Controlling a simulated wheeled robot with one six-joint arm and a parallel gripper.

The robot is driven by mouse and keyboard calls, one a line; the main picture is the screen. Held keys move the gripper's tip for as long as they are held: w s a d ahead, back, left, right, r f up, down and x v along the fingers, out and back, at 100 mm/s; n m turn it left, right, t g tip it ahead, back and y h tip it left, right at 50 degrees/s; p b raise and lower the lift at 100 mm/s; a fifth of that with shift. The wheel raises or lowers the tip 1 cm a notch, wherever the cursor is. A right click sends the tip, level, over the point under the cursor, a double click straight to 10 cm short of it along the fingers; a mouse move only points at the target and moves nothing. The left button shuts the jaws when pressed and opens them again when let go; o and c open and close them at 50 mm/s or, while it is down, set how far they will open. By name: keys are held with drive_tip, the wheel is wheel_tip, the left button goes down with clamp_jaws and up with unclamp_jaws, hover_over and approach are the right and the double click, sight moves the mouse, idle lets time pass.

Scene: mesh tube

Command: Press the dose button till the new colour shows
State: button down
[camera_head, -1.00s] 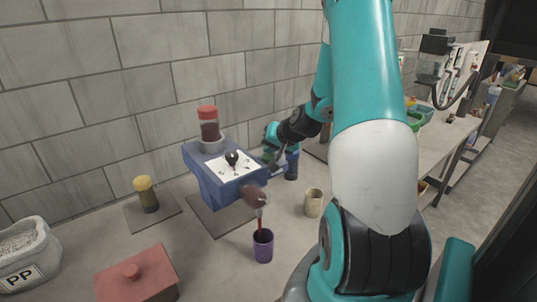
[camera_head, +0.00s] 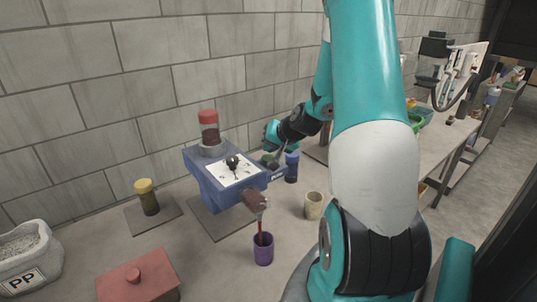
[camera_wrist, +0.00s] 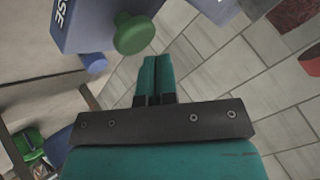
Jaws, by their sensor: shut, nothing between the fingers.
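The blue dosing machine (camera_head: 222,198) stands on a dark plate by the wall, with a white dial face (camera_head: 228,174) and black pointer on its top. In the wrist view, its blue side (camera_wrist: 90,22) carries white lettering ending in "SE". A round green button (camera_wrist: 134,34) sticks out beside the lettering. My gripper (camera_wrist: 157,60) is shut and empty, its teal fingertips just below and right of the button in the picture. I cannot tell whether they touch. In the head view, my gripper (camera_head: 273,158) is small and partly hidden at the machine's right side.
A red-lidded jar (camera_head: 209,132) sits on the machine. A purple cup (camera_head: 263,250) with a brush-like thing (camera_head: 256,202) stands in front.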

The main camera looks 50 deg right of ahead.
sight(270, 156)
drive_tip(key=shift+r, duration=0.25)
wheel_tip(270, 156, up, 5)
drive_tip(key=p, duration=0.3)
drive_tip(key=shift+p, duration=0.4)
drive_tip(key=shift+f, duration=0.1)
idle(0.5)
drive_tip(key=w+a+n+y, duration=0.1)
drive_tip(key=a, duration=0.2)
drive_tip(key=a+r+n+b, duration=0.1)
drive_tip(key=a, duration=0.3)
drive_tip(key=w+a+r+n+g+y, duration=0.1)
drive_tip(key=a, duration=0.3)
drive_tip(key=shift+w+r+n+y+b, duration=0.15)
drive_tip(key=shift+w+n+y+b, duration=0.15)
drive_tip(key=s+a+r+n+g+y+b, duration=0.1)
drive_tip(key=s+a+n+g, duration=0.15)
drive_tip(key=a, duration=0.55)
drive_tip(key=s+a+r+n+g+y+b, duration=0.1)
drive_tip(key=s+a+n, duration=0.25)
drive_tip(key=a, duration=0.45)
drive_tip(key=s+a+r+n+g+y+b, duration=0.1)
drive_tip(key=s+a+r+n+y, duration=0.2)
drive_tip(key=a, duration=0.6)
drive_tip(key=s+a+n+g+h+b, duration=0.1)
drive_tip(key=s+a+n, duration=0.4)
drive_tip(key=s, duration=0.8)
drive_tip(key=a+g+h, duration=0.1)
drive_tip(key=g, duration=0.1)
drive_tip(key=shift+s+f+g, duration=0.35)
drive_tip(key=shift+s, duration=0.05)
